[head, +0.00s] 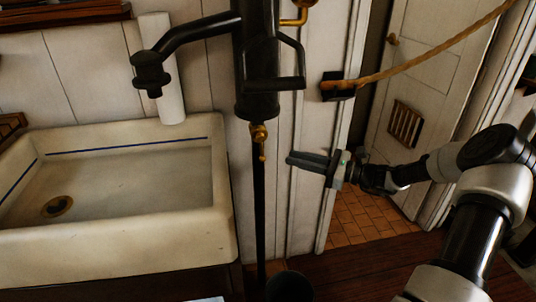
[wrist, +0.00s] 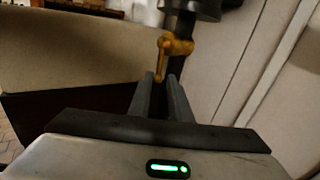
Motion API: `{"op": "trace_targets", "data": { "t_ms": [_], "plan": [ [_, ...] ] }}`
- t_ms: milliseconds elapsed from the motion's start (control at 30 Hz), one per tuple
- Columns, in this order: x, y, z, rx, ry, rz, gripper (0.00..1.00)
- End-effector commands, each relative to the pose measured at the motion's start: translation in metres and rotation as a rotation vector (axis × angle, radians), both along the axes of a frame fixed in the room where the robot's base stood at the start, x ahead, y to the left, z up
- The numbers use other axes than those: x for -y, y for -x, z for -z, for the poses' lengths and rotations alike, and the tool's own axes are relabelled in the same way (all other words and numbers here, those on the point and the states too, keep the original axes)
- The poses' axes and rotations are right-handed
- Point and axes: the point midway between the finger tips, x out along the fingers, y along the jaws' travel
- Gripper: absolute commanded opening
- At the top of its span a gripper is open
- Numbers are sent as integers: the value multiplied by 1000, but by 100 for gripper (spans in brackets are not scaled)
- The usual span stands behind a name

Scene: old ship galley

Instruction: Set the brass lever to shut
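The brass lever (head: 262,150) sits on a small brass cock under the black pump body, on a thin dark pipe. In the wrist view the brass lever (wrist: 161,66) hangs downward from the cock, just beyond my fingertips. My gripper (head: 289,158) is to the right of the lever in the head view and points left at it. In the wrist view my gripper (wrist: 161,78) has a gap between its two fingers and nothing held. The lever's lower end lines up with that gap; whether it is touching a finger I cannot tell.
A pale sink (head: 130,230) stands left of the pipe. The black pump (head: 260,70) with its spout and handle hangs above the lever. A rope (head: 430,55) crosses the doorway at the right. A dark round vessel (head: 289,288) stands below.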

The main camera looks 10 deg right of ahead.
Motion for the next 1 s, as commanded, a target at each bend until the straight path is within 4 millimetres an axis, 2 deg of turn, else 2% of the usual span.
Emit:
{"op": "trace_targets", "data": {
  "t_ms": [33,200,500,900,1000],
  "plan": [
    [-11,-6,2,0,-1,-3,18],
    [-42,-27,2,-1,0,-3,18],
    [-77,-51,1,0,0,-2,18],
    [-83,-55,0,-1,1,0,18],
    [-83,-55,0,-1,1,0,1]
  ]
}}
